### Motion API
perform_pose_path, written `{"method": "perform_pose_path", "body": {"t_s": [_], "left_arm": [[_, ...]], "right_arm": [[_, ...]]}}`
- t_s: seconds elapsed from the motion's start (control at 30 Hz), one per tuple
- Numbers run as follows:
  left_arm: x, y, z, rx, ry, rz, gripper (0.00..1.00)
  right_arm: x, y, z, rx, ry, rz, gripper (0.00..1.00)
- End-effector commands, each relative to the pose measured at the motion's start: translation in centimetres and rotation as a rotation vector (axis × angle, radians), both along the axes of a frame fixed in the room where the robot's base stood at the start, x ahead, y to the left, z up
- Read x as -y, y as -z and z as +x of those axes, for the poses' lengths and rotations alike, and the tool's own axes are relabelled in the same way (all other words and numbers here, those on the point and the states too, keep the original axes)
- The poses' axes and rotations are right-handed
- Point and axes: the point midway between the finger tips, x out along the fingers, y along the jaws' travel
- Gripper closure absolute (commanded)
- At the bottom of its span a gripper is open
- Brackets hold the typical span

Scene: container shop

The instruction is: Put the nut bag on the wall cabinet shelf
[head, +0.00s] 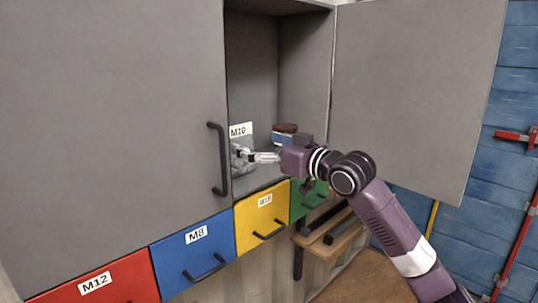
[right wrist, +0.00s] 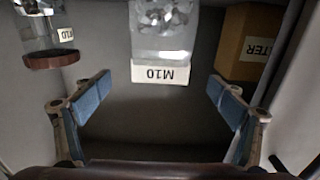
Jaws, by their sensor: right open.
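The nut bag (head: 241,131), a clear bag of nuts with a white M10 label, stands on the wall cabinet shelf (head: 268,177), near the closed left door. In the right wrist view the bag (right wrist: 163,30) shows upside down, in the gap between the fingers and a little beyond their tips. My right gripper (head: 250,156) reaches into the cabinet at the bag. In its wrist view the gripper (right wrist: 158,88) is open, with blue pads spread wide and nothing between them. Its fingers partly cover the bag in the head view. My left gripper is not in view.
A jar with a brown lid (head: 285,128) stands right of the bag. A cardboard box (right wrist: 245,42) shows on the bag's other side in the wrist view. The right cabinet door (head: 415,90) is open; the left door (head: 110,120) is closed. Labelled coloured drawers (head: 195,250) run below.

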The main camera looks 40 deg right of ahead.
Motion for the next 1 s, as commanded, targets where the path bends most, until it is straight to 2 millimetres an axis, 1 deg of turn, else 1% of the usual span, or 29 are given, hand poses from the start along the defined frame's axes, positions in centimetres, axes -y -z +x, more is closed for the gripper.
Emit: {"method": "perform_pose_path", "body": {"t_s": [0.03, 0.1, 0.2, 0.33, 0.5, 1.0], "left_arm": [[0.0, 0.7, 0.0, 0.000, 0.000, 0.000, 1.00], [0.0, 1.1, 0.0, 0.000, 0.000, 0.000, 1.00], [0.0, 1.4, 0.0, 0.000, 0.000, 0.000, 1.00], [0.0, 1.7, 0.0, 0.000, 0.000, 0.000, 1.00], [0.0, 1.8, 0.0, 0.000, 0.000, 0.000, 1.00], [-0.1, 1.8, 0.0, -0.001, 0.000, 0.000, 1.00]], "right_arm": [[0.0, 0.5, -0.9, -0.001, -0.001, -0.002, 0.11], [0.0, 0.4, -1.9, -0.002, -0.001, -0.004, 0.11], [0.2, 0.3, -3.0, 0.000, -0.001, 0.000, 0.11], [0.2, 0.1, -4.0, 0.000, -0.002, 0.000, 0.11], [0.3, 0.0, -4.5, 0.000, -0.001, -0.001, 0.11], [0.3, 0.0, -4.5, 0.000, -0.001, -0.001, 0.11]]}}
